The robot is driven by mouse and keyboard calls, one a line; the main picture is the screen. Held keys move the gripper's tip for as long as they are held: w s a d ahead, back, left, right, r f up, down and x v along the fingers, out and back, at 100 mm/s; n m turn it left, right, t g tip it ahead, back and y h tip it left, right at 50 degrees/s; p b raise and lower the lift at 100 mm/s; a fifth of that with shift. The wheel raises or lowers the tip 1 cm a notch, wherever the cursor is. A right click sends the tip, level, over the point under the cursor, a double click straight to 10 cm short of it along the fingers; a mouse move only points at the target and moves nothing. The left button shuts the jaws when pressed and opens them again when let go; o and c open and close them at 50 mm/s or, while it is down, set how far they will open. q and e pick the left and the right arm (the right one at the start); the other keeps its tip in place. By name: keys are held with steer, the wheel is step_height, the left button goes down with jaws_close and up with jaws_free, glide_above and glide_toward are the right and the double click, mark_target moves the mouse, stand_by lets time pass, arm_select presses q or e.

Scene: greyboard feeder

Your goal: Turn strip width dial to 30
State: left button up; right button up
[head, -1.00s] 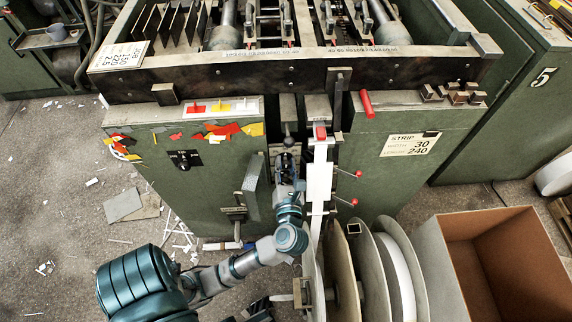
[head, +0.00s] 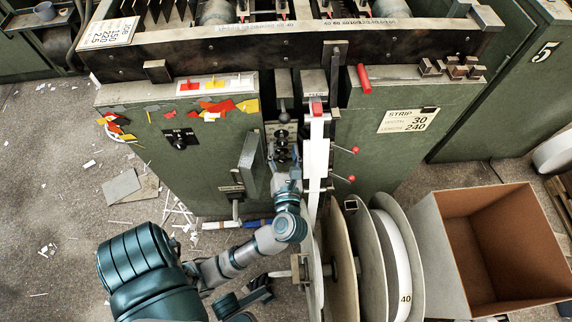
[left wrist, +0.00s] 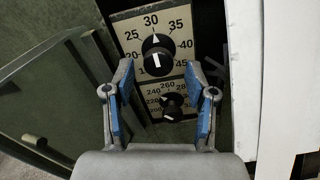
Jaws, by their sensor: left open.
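The strip width dial (left wrist: 157,55) is a black round knob on a pale scale plate marked 25 to 45, with a lower number partly covered. Its white mark appears upright, toward 30. A smaller black length dial (left wrist: 173,103) sits below, around 220 to 280. My left gripper (left wrist: 159,80) is open, its blue-padded fingers on either side below the width knob, apparently not touching it. In the head view the dial plate (head: 270,130) sits in the recess, with the left gripper (head: 284,158) just in front. My right gripper is not in view.
A sign (head: 408,120) reads strip width 30, length 240. A white strip (head: 316,165) runs down right of the gripper. A green door (head: 250,165) stands out on its left. Reels (head: 375,260) and an open box (head: 495,250) stand at lower right.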

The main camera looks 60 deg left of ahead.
arm_select(q)
steer(key=v, duration=0.9)
steer(key=shift+d, duration=0.1)
